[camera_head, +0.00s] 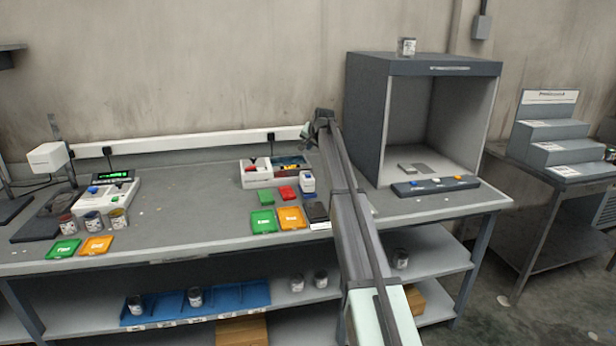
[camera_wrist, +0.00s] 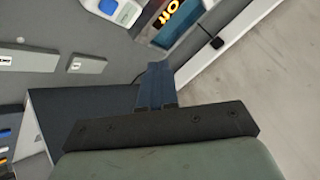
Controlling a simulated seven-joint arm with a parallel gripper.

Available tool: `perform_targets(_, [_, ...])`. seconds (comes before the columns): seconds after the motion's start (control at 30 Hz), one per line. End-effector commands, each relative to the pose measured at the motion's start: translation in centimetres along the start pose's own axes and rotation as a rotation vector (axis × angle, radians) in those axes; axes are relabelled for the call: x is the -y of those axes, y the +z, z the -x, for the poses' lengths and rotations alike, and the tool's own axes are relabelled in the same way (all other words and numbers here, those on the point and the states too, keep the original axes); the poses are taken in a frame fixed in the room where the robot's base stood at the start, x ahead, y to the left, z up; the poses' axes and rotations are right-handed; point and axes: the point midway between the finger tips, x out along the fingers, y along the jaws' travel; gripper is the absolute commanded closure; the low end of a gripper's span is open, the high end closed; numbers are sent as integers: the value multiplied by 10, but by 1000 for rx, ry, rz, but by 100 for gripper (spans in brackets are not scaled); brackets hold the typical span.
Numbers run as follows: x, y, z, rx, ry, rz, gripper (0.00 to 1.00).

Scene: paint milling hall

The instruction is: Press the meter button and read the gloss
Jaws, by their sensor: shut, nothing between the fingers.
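My gripper (camera_head: 306,130) is raised above the back of the bench, apart from this device. In the wrist view its fingers (camera_wrist: 155,84) are together with nothing between them.
A white unit with a blue button (camera_head: 104,193) and a lit green display (camera_head: 113,176) stand at left near paint cans. A grey light booth (camera_head: 365,120) stands right of my arm.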

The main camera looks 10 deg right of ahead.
Motion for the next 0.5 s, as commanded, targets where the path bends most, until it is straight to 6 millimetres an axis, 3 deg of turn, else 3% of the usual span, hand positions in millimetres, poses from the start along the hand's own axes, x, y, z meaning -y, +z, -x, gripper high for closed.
perform_targets(0.5, [0, 0, 0, -2, -1, -65, 100])
